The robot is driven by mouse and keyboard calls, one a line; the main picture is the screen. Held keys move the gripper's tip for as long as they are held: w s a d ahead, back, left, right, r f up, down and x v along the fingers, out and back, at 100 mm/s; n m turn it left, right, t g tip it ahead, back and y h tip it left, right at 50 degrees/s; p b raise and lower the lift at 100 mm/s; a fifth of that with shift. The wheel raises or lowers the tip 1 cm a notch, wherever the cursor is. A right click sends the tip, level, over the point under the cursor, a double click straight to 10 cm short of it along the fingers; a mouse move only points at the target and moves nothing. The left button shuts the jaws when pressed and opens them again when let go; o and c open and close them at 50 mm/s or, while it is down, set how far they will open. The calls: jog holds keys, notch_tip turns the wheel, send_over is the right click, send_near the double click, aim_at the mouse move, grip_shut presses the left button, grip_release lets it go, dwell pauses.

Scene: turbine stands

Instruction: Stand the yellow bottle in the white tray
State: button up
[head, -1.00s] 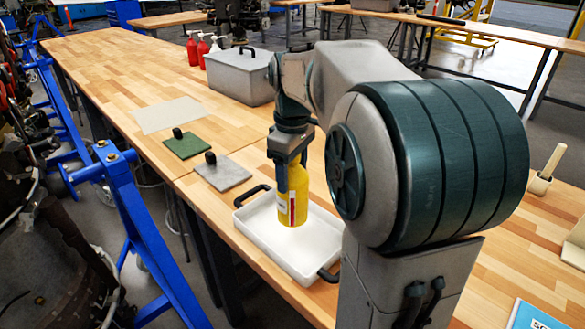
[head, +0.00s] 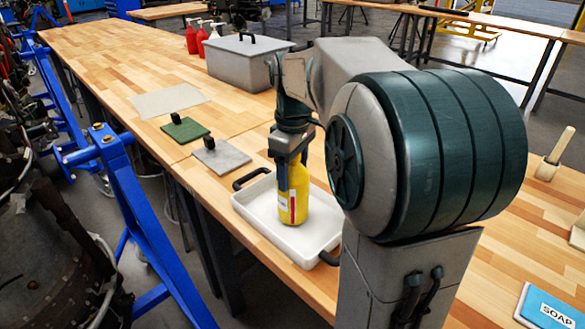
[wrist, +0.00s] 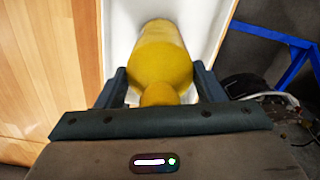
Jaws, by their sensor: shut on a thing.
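The yellow bottle (head: 295,200) is upright over the white tray (head: 262,222), with a red and white label on its side. In the head view its base appears to be at the tray floor; I cannot tell for sure if it touches. My gripper (head: 291,176) points down and is shut on the upper part of the bottle. In the wrist view the bottle (wrist: 162,60) sits between the two fingers, with the white tray (wrist: 205,30) behind it. My arm hides part of the tray's right side.
A grey pad (head: 221,158) and a green pad (head: 185,130) with black knobs lie beyond the tray. A grey lidded box (head: 240,65) and red bottles (head: 192,38) stand farther back. A blue soap box (head: 548,308) is at right. Bare wood lies between.

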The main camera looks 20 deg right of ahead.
jog(key=shift+f, duration=0.2)
jog(key=o, duration=1.6)
jog(key=shift+r, duration=0.1)
notch_tip(320, 180, up, 7)
jog(key=p, duration=0.6)
